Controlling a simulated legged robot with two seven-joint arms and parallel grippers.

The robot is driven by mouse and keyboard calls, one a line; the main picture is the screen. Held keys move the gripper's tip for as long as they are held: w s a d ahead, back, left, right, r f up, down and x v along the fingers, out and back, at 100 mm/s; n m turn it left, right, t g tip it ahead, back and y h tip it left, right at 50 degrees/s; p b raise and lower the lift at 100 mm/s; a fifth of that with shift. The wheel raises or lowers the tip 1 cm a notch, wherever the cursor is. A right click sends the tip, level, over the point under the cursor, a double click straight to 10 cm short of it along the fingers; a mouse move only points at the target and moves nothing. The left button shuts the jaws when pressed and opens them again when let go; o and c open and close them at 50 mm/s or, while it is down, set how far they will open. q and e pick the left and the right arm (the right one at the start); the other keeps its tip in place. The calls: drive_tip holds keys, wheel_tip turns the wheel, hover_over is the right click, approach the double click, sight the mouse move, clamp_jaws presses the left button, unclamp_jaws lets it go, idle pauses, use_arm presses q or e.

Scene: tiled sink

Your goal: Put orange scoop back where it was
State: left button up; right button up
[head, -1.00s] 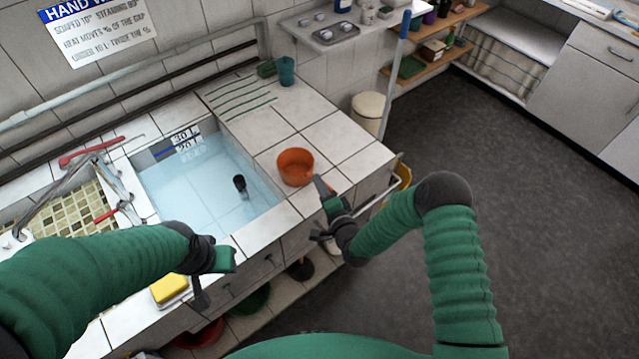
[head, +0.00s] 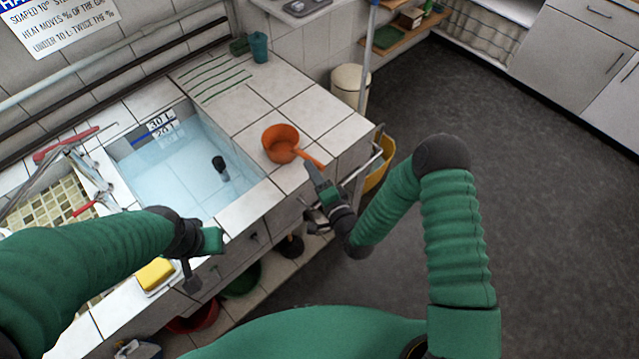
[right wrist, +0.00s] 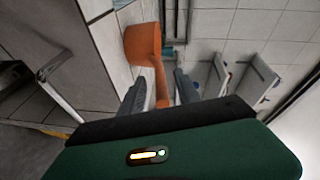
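The orange scoop (head: 280,143) stands upright on the white tiled counter right of the basin. Its handle points toward the front right, to my right gripper. My right gripper (head: 309,192) is at the counter's front edge with its fingers apart. In the right wrist view the scoop (right wrist: 142,43) is ahead, and its handle appears between the two open fingers (right wrist: 160,78); I see no clear contact. My left gripper (head: 205,262) hangs in front of the basin near the yellow sponge, with nothing visible in it; its finger gap is not clear.
The water-filled basin (head: 180,170) with a dark object in it lies left of the scoop. A teal cup (head: 259,47) stands at the back. A yellow sponge (head: 155,273) lies on the front ledge. A rail (head: 365,165) runs along the counter's right end.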

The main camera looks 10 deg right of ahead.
drive_tip(key=s+d+r+n+g+h, duration=0.2)
drive_tip(key=s+d+r+n+g, duration=0.2)
drive_tip(key=s, duration=0.7)
drive_tip(key=s+d+r+n+g+h, duration=0.3)
drive_tip(key=s+d+r+n+g, duration=0.1)
drive_tip(key=s+d+n+g, duration=0.3)
drive_tip(key=s+d+g, duration=0.2)
drive_tip(key=s+d, duration=0.1)
drive_tip(key=s, duration=0.1)
drive_tip(key=shift+s+d+n+b, duration=0.15)
drive_tip(key=shift+d+n+b, duration=0.05)
drive_tip(key=shift+n+b, duration=0.2)
drive_tip(key=shift+r, duration=0.1)
